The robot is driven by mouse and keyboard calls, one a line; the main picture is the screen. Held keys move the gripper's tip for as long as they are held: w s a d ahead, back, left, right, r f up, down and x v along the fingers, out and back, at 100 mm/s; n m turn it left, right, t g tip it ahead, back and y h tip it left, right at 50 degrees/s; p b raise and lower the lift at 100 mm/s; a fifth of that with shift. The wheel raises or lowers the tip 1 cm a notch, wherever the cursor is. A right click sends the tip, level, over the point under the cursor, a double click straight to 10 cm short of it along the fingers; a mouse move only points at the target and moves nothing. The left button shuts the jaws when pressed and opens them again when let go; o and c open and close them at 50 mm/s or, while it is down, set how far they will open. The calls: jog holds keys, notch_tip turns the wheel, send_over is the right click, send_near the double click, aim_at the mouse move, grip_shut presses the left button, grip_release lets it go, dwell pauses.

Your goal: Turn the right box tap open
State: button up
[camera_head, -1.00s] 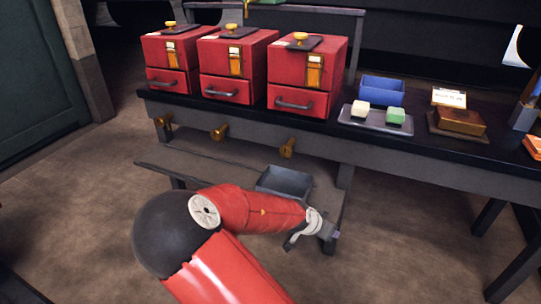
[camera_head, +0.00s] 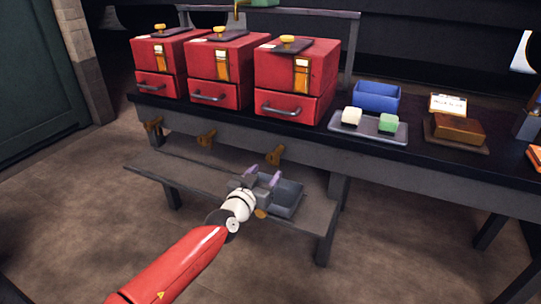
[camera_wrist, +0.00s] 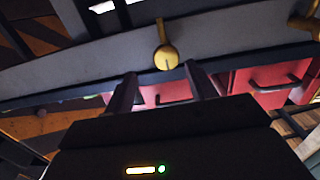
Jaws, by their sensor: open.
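Three red boxes stand in a row on the bench; the right box (camera_head: 297,79) has a drawer with a grey handle. Below it, the right box tap (camera_head: 275,153), a brass lever, is on the bench's front rail. In the wrist view, which looks upside down, this tap (camera_wrist: 166,56) lies ahead of and between the finger lines. My gripper (camera_head: 262,174) is open and empty, just below and in front of the tap, apart from it. Its fingers also show in the wrist view (camera_wrist: 160,88).
The middle tap (camera_head: 206,139) and left tap (camera_head: 153,126) are on the same rail. A grey bin (camera_head: 287,197) sits on the lower shelf (camera_head: 180,178) beneath my gripper. A tray (camera_head: 371,130) with two blocks and a blue bin (camera_head: 377,96) are on the bench, right of the boxes.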

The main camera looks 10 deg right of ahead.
aim_at(271, 159)
jog(key=shift+t, duration=0.3)
jog(key=x, duration=0.7)
jog(key=shift+w+a+r, duration=0.15)
jog(key=shift+w+r, duration=0.2)
jog(key=shift+w, duration=0.1)
jog(key=c, duration=0.9)
